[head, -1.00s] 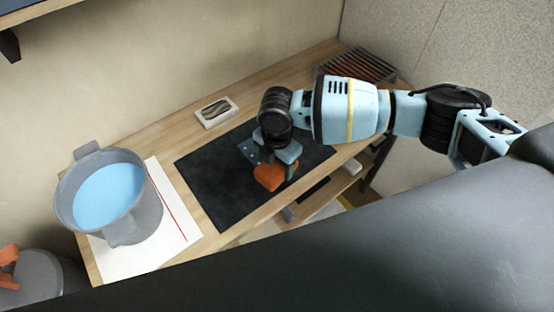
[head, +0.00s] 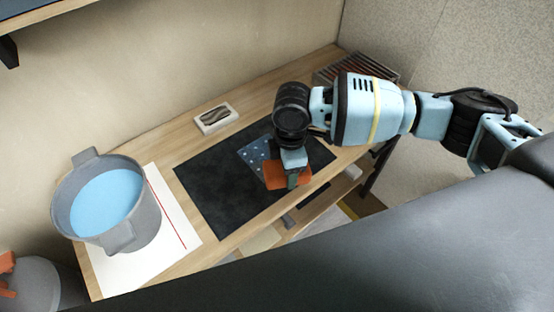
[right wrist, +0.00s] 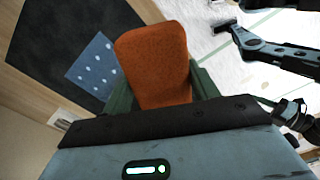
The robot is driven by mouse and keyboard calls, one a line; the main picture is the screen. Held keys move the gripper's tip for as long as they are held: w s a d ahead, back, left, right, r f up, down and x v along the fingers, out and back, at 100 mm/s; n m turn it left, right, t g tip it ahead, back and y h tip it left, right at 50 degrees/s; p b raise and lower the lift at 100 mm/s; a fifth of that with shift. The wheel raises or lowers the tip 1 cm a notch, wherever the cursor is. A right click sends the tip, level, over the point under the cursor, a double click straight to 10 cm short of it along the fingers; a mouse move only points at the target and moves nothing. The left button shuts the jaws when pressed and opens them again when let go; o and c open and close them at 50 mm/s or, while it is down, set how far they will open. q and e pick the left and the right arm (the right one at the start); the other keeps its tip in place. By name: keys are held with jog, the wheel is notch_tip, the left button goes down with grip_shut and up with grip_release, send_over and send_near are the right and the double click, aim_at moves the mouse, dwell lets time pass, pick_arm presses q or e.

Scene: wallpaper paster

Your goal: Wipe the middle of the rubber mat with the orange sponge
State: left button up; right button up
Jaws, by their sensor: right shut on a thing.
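The black rubber mat (head: 212,190) lies flat on the wooden table, and it also shows in the right wrist view (right wrist: 45,35). A blue patch with pale dots (head: 254,153) lies on the mat; in the right wrist view the patch (right wrist: 94,66) is beside the sponge. My right gripper (head: 292,170) is shut on the orange sponge (head: 277,178) at the mat's front right part. The sponge (right wrist: 155,62) sits between the two green fingers in the right wrist view. I cannot tell whether the sponge touches the mat. My left gripper is not in view.
A grey pot of blue liquid (head: 150,222) stands on white paper (head: 185,240) with a red line, at the left. A small framed block (head: 214,118) lies behind the mat. A dark slatted rack (head: 325,72) is at the back right. The mat's left half is clear.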

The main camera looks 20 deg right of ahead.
jog(key=s+d+r+m, duration=0.3)
jog(key=r+m, duration=0.2)
jog(key=m, duration=0.3)
jog(key=s+d+r+m, duration=0.2)
jog(key=s+r+m, duration=0.2)
jog(key=m, duration=0.4)
jog(key=shift+d+r+m, duration=0.4)
jog(key=shift+r, duration=0.2)
jog(key=shift+d, duration=0.1)
